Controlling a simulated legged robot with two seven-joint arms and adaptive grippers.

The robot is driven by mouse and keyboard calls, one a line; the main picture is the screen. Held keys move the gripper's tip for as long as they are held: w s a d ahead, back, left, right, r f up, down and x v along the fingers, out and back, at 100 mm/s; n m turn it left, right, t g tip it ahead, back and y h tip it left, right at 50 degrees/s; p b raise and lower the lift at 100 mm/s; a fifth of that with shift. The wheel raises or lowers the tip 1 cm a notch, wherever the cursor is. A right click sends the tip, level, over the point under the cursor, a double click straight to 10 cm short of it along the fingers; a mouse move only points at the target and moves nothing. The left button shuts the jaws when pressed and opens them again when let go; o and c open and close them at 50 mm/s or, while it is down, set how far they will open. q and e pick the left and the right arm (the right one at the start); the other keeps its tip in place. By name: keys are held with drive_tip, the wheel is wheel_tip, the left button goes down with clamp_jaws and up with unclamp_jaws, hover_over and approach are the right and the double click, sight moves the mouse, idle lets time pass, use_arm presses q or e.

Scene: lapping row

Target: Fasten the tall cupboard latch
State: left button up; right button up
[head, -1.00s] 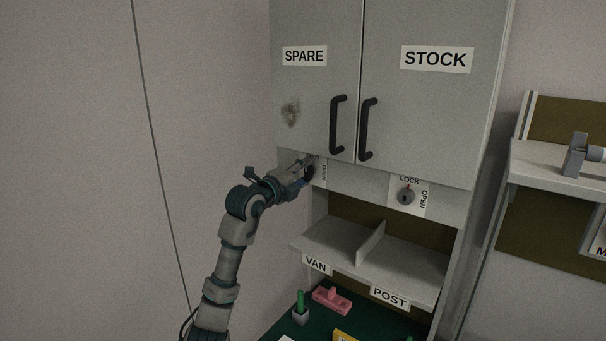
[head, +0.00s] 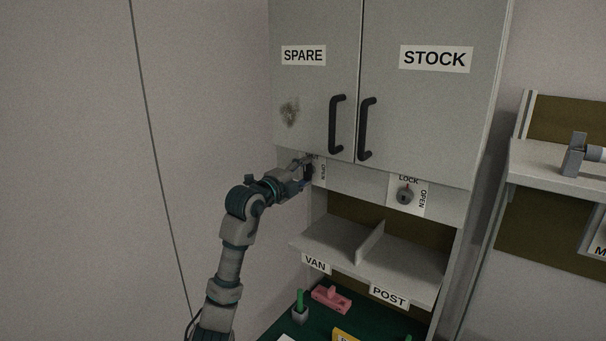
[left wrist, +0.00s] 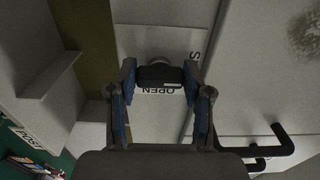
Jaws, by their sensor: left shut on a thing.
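The tall grey cupboard has a SPARE door (head: 300,98) on the left and a STOCK door (head: 440,105) on the right, both closed. My left gripper (head: 307,173) is at the strip below the SPARE door. In the left wrist view its fingers (left wrist: 160,82) are shut on a dark latch knob (left wrist: 159,74) on a white plate (left wrist: 150,40). The word OPEN shows upside down beside the knob; the other word is mostly cut off. In the head view the gripper largely hides this knob. A second round knob (head: 405,195), marked LOCK and OPEN, sits below the STOCK door. My right gripper is not in view.
Two black handles (head: 336,124) (head: 366,129) stick out just above the strip. Below is a divided shelf (head: 335,240) labelled VAN and POST. A pink block (head: 331,299) and a green-topped holder (head: 300,308) stand on the green surface. Bare wall lies left.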

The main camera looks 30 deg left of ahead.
use_arm(q)
drive_tip(key=o, duration=1.1)
drive_tip(key=shift+w+f, duration=0.1)
drive_tip(key=shift+f, duration=0.15)
drive_tip(key=shift+c, duration=0.2)
drive_tip(key=shift+o, duration=0.5)
drive_tip(key=shift+w+a, duration=0.1)
drive_tip(key=shift+s+a+r, duration=0.1)
drive_tip(key=shift+s, duration=0.3)
drive_tip(key=s+a, duration=0.1)
drive_tip(key=s, duration=1)
drive_tip(key=shift+f, duration=0.2)
drive_tip(key=shift+d, duration=0.1)
